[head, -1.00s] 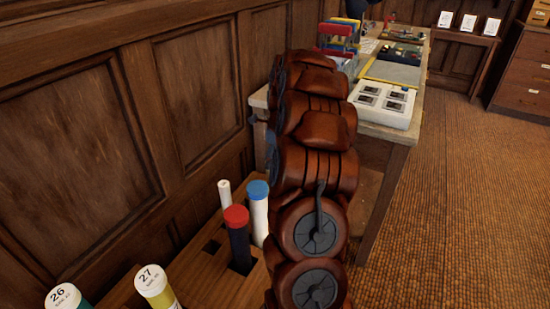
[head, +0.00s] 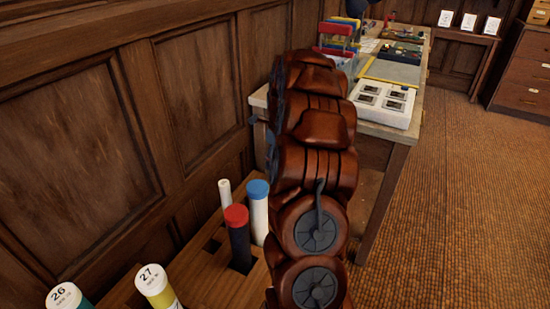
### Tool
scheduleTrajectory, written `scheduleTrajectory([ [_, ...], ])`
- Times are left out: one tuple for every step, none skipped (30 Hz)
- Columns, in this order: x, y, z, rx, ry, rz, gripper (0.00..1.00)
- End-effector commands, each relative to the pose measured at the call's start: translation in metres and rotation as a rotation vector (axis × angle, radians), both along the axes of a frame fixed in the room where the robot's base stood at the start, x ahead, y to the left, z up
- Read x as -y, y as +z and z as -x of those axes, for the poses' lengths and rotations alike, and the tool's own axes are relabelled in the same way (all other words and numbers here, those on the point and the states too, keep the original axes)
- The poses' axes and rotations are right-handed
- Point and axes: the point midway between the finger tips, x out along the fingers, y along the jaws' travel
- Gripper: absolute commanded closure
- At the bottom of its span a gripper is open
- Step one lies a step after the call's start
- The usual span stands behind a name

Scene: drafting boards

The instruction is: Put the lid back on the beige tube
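I cannot pick out a beige tube or its loose lid for certain in the head view. In the wooden rack at the lower left stand a slim whitish tube or roll (head: 225,196), a white tube with a blue cap (head: 258,215), and a dark tube with a red cap (head: 238,240). A yellow tube (head: 163,296) has a white cap marked 27. A teal tube has a white cap marked 26 (head: 62,296). My brown arm fills the middle of the view and hides part of the rack and table. My gripper does not show.
The wooden rack (head: 203,274) has empty square holes and stands against the panelled wall. Beyond my arm a long table (head: 387,130) bears a white tray (head: 387,117), coloured upright pieces (head: 336,40) and other items. The carpeted floor (head: 450,200) on the right is clear.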

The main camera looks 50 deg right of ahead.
Motion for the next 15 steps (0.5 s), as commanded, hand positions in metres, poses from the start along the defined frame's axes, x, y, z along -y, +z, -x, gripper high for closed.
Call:
scheduleTrajectory([
  [0.0001, 0.0004, 0.0002, 0.000, 0.000, 0.000, 0.47],
  [0.0002, 0.0004, 0.0002, 0.000, 0.000, 0.000, 0.47],
  [0.0001, 0.0001, 0.0002, 0.000, 0.000, 0.000, 0.47],
  [0.0001, 0.0000, 0.0002, 0.000, 0.000, 0.000, 0.47],
  [0.0001, -0.0002, 0.0001, 0.000, 0.000, 0.000, 0.47],
  [0.0000, -0.0002, 0.0001, 0.000, 0.000, 0.000, 0.47],
  [0.0000, -0.0003, 0.0001, 0.000, 0.000, 0.000, 0.47],
  [0.0000, -0.0003, 0.0001, 0.000, 0.000, 0.000, 0.47],
  [0.0000, -0.0003, 0.0001, 0.000, 0.000, 0.000, 0.47],
  [0.0000, -0.0003, 0.0001, 0.000, 0.000, 0.000, 0.47],
  [0.0000, -0.0003, 0.0001, 0.000, 0.000, 0.000, 0.47],
  [0.0001, -0.0002, 0.0000, 0.000, 0.000, 0.000, 0.47],
  [0.0001, -0.0002, 0.0000, 0.000, 0.000, 0.000, 0.47],
  [0.0001, -0.0002, 0.0000, 0.000, 0.000, 0.000, 0.30],
  [0.0001, -0.0002, 0.0000, 0.000, 0.000, 0.000, 0.26],
])
